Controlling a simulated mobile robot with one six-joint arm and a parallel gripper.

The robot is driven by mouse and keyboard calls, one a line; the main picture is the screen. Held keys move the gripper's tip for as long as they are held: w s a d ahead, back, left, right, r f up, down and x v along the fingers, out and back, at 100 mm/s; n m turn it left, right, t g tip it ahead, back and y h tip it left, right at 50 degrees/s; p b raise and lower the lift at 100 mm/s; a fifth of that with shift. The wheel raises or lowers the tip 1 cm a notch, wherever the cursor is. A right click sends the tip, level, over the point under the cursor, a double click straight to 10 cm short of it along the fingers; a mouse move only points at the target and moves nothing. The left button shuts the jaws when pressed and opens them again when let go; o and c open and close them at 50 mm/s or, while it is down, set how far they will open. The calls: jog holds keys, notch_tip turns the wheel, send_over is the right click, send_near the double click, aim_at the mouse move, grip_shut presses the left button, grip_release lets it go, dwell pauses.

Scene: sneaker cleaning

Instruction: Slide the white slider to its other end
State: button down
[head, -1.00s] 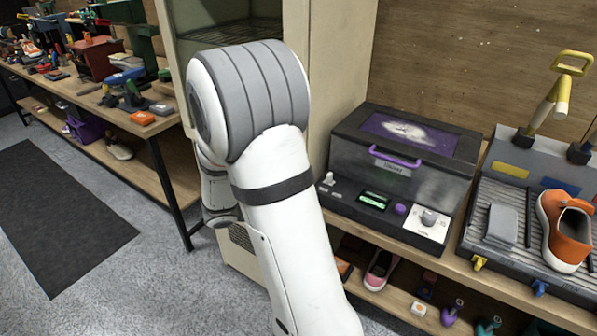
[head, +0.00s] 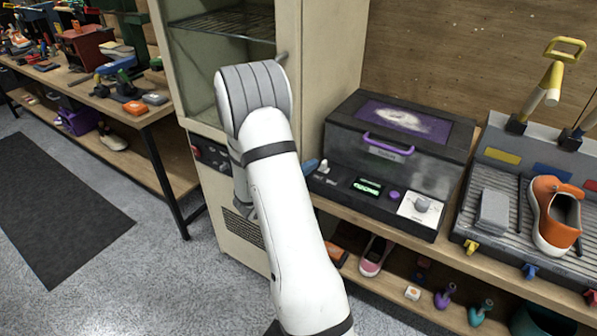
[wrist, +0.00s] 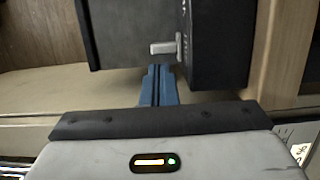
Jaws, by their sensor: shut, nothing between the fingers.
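The white slider (head: 323,166) is a small pale knob at the left end of the front panel of a dark machine (head: 395,165) with a purple handle. In the wrist view the white slider (wrist: 163,47) sticks out from the dark panel. My gripper (wrist: 159,70) has blue fingers, shut together and empty. Their tips are just short of the slider in the wrist view; I cannot tell whether they touch it. In the head view a blue fingertip (head: 311,165) shows just left of the slider. My arm hides the rest of the gripper.
The panel also holds a green display (head: 368,187), a purple button (head: 394,196) and a white dial plate (head: 421,208). A tall beige cabinet (head: 340,60) stands left of the machine. An orange sneaker (head: 555,215) sits on a grey rack at the right. The shelf below holds shoes and bottles.

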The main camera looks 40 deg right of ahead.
aim_at(328, 178)
jog(key=shift+d, duration=0.55)
jog(key=s+b, duration=0.1)
jog(key=s+d+b, duration=0.1)
jog(key=b, duration=0.1)
jog(key=s+b, duration=0.1)
jog(key=s, duration=0.1)
jog(key=shift+d+f+b, duration=0.25)
jog(key=shift+d+b, duration=0.1)
jog(key=shift+s+d+r, duration=0.1)
jog(key=shift+s+r, duration=0.05)
jog(key=shift+s, duration=0.15)
